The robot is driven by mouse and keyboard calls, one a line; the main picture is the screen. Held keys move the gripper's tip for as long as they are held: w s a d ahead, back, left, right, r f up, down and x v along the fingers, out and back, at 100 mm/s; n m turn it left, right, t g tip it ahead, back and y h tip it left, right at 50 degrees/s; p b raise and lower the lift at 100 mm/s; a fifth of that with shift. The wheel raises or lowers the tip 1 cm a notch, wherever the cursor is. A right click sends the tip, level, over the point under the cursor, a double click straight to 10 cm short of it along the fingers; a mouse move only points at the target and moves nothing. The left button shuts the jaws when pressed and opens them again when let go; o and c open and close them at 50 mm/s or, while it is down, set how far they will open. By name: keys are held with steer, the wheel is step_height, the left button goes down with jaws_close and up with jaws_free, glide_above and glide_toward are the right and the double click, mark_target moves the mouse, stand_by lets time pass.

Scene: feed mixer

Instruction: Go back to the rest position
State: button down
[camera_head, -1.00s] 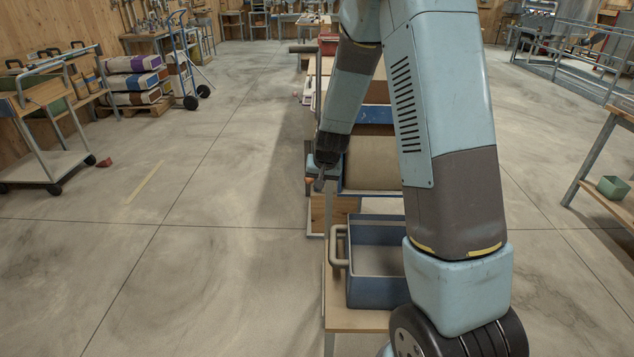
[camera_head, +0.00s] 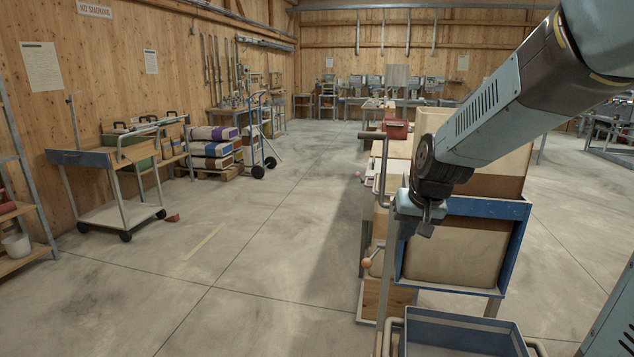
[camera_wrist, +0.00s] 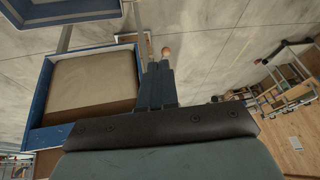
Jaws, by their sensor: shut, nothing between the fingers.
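My gripper (camera_head: 424,226) hangs pointing down at the left front of the feed mixer in the head view, above the blue bin. Its fingers are together, with nothing held. In the wrist view my gripper (camera_wrist: 160,72) shows as two dark fingers side by side. The mixer has a blue-framed box with a beige panel (camera_head: 462,252); it also shows in the wrist view (camera_wrist: 95,85). A crank with a round orange-brown knob (camera_head: 367,262) sticks out at the mixer's left, apart from the fingers. My forearm covers part of the mixer's upper side.
A blue bin (camera_head: 455,322) with a grey handle stands low in front of the mixer. A red container (camera_head: 397,129) sits behind it. A trolley (camera_head: 100,165) and stacked sacks (camera_head: 212,148) stand at the left.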

steer(key=s+d+r, duration=0.1)
steer(key=s+r, duration=0.2)
steer(key=s, duration=0.3)
steer(key=s+d+r, duration=0.1)
steer(key=s+r, duration=0.1)
steer(key=s, duration=0.5)
steer(key=s+d+r+h, duration=0.1)
steer(key=s+r, duration=0.2)
steer(key=s, duration=0.3)
steer(key=shift+s+d+r+n+t, duration=0.3)
steer(key=shift+d+r+n+t, duration=0.05)
steer(key=shift+d+n+t, duration=0.05)
